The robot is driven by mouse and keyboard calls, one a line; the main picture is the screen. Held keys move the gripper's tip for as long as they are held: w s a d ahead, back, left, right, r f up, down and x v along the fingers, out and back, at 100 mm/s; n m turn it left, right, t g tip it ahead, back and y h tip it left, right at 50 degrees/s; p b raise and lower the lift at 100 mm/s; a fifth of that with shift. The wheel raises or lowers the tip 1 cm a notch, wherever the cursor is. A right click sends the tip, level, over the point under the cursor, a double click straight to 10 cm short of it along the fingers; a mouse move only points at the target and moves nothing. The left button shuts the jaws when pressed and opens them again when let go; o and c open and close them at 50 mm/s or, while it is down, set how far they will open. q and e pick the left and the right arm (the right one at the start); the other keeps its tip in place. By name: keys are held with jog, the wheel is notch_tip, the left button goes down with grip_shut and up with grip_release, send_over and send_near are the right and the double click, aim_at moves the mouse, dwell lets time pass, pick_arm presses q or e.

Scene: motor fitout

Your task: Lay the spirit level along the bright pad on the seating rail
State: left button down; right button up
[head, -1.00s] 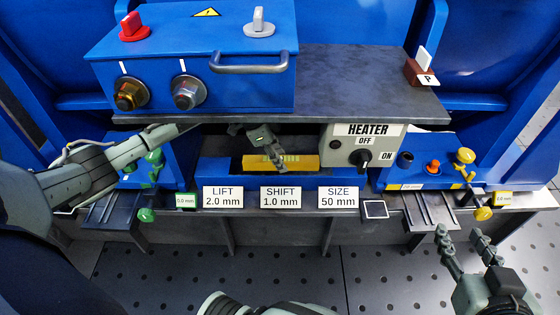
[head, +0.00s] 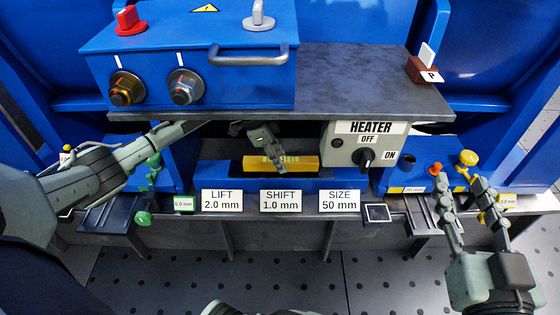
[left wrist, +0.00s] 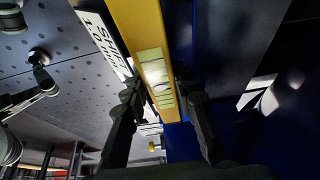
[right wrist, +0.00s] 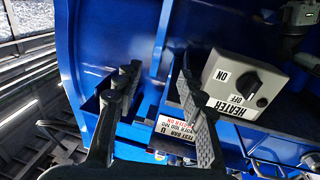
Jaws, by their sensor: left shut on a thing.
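The yellow spirit level (head: 308,161) lies lengthwise over the blue seating rail (head: 215,176), under the dark shelf. My left gripper (head: 268,150) reaches in under the shelf from the left and is shut on the level near its middle. The left wrist view shows the yellow level (left wrist: 140,30), with a pale striped vial, between the left gripper's fingers (left wrist: 160,92). I cannot tell whether the level touches the rail. The bright pad cannot be made out. My right gripper (head: 462,185) is open and empty at the right, in front of the bench; it also shows open in the right wrist view (right wrist: 157,80).
A dark shelf (head: 350,85) overhangs the rail and carries a blue control box (head: 190,75). The heater box (head: 345,150) hangs to the right of the level. Labels (head: 281,200) line the front edge.

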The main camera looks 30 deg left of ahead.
pick_arm(q)
jog(key=shift+w+a+f+b, duration=0.15)
jog(key=shift+w+f+b, duration=0.1)
jog(key=shift+w+b, duration=0.1)
jog(key=shift+w+a+f, duration=0.1)
jog(key=shift+w, duration=0.1)
pick_arm(e)
jog(key=shift+s+a+r+t+y, duration=0.3)
jog(key=shift+r+t, duration=0.15)
jog(key=shift+r, duration=0.45)
jog(key=shift+s+a+r+t+y, duration=0.15)
jog(key=shift+a+r+t+y, duration=0.25)
jog(key=shift+r, duration=0.45)
jog(key=shift+s+a+r+t+y, duration=0.15)
jog(key=shift+s+r+t+y, duration=0.1)
jog(key=shift+r+t, duration=0.5)
pick_arm(q)
jog(key=shift+p, duration=0.45)
pick_arm(e)
jog(key=shift+r, duration=0.75)
pick_arm(q)
jog(key=shift+f, duration=0.4)
pick_arm(e)
jog(key=shift+f, duration=0.25)
pick_arm(q)
jog(key=c, duration=1.1)
grip_release()
jog(key=shift+c, duration=0.2)
